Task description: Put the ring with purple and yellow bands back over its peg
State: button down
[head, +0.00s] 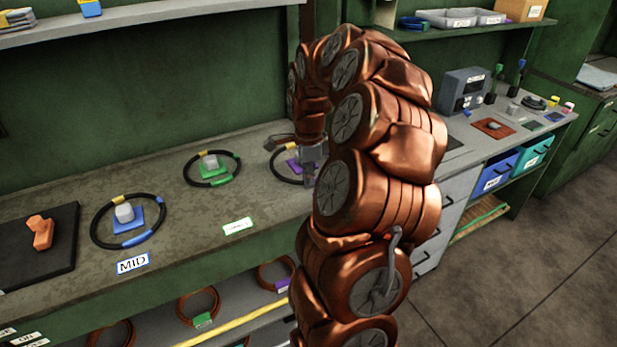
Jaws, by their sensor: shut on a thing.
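The ring (273,165) is a thin black loop with a yellow band at its back left, by the purple plate on the bench. Its right part is hidden by my gripper and arm, and its purple band cannot be made out clearly. The purple plate (293,165) shows inside the ring's visible left arc; its peg is hidden. My gripper (309,177) points down at the ring's right side and is shut on it. Whether the ring lies flat on the bench or is slightly raised cannot be told.
A ring with blue and yellow bands (95,222) lies around a grey peg (124,213) on a blue plate. A black mat (55,262) with an orange part (40,232) lies left. Copper rings hang below.

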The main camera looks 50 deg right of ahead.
jog(key=c, duration=1.2)
grip_release()
jog(key=shift+r+p, duration=0.65)
jog(key=shift+p, duration=0.1)
notch_tip(320, 180, up, 12)
jog(key=b, duration=0.3)
jog(key=shift+s+f, duration=0.1)
jog(key=shift+f, duration=0.1)
jog(key=s+a+f+n, duration=0.1)
jog(key=s+a+n, duration=0.1)
jog(key=a+n, duration=0.7)
jog(key=s+a+f+n, duration=0.1)
jog(key=s+a+n, duration=0.25)
jog(key=a, duration=0.85)
jog(key=s+a+f+n, duration=0.3)
jog(key=s+n, duration=0.1)
jog(key=s, duration=0.1)
jog(key=s+a+f+n+g, duration=0.1)
jog(key=s+a+f+n, duration=0.2)
jog(key=s, duration=0.3)
jog(key=s+a+f+n+g, duration=0.1)
jog(key=s+a+f+n, duration=0.2)
jog(key=s+a+n, duration=0.2)
jog(key=shift+s+f+n, duration=0.2)
jog(key=shift+s+n, duration=0.25)
jog(key=shift+s, duration=0.1)
